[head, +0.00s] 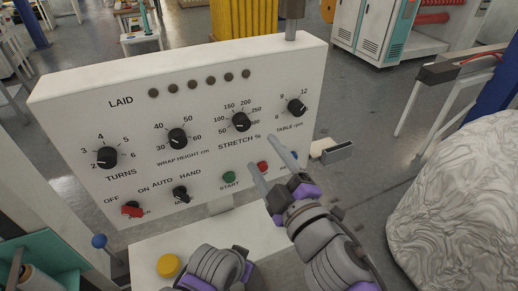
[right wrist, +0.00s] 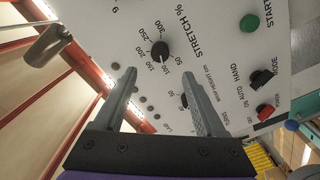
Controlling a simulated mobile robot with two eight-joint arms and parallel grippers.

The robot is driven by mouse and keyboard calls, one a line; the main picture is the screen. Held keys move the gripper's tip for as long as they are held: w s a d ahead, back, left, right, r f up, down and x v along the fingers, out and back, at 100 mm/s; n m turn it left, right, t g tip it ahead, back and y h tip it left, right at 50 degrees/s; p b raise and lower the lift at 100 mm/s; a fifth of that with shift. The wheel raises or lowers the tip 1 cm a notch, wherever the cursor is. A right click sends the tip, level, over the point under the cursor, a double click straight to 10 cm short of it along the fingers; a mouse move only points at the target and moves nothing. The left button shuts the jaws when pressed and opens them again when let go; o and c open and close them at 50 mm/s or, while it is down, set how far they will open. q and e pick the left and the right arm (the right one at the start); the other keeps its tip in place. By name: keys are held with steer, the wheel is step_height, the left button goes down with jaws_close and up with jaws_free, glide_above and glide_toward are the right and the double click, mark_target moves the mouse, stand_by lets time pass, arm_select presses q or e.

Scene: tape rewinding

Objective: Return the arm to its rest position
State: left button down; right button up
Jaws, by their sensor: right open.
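My right gripper (head: 261,152) is in front of the lower right of a white control panel (head: 70,105), its two fingers pointing up and left. The fingers are apart with nothing between them. In the right wrist view the open gripper (right wrist: 160,80) faces the panel's printed face and dials. The fingers overlap the panel in the picture; I cannot tell whether they touch it. The green START button (head: 229,177) and a red button (head: 262,167) show beside the fingers. My left gripper cannot be made out.
The panel carries the TURNS knob (head: 107,157), WRAP HEIGHT knob (head: 177,138), STRETCH knob (head: 241,121), TABLE knob (head: 296,107), red power switch (head: 132,209) and mode switch (head: 180,194). A yellow button (head: 168,265) is below. A wrapped load (head: 455,200) stands right; grey floor lies between.

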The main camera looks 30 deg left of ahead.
steer(key=shift+s+d, duration=0.15)
steer(key=shift+d, duration=0.05)
stand_by(0.4)
steer(key=w+d+f+m+t+h, duration=0.1)
steer(key=w+d+f+m+h, duration=0.2)
steer(key=d+f+m+h, duration=0.6)
steer(key=w+d+f+m+h, duration=0.25)
steer(key=d+f, duration=0.35)
steer(key=d, duration=0.8)
steer(key=s+d+f+m+g+h, duration=0.1)
steer(key=s+d+f+m+g, duration=0.2)
steer(key=s+d+f+m, duration=0.1)
steer(key=s+d+f+m+g+h, duration=0.1)
steer(key=s+d+f+m+g, duration=0.3)
steer(key=s+f, duration=0.5)
step_height(320, 180, down, 2)
steer(key=shift+d+f+m, duration=0.1)
steer(key=shift+d+m, duration=0.45)
steer(key=shift+d, duration=0.7)
steer(key=shift+s, duration=0.1)
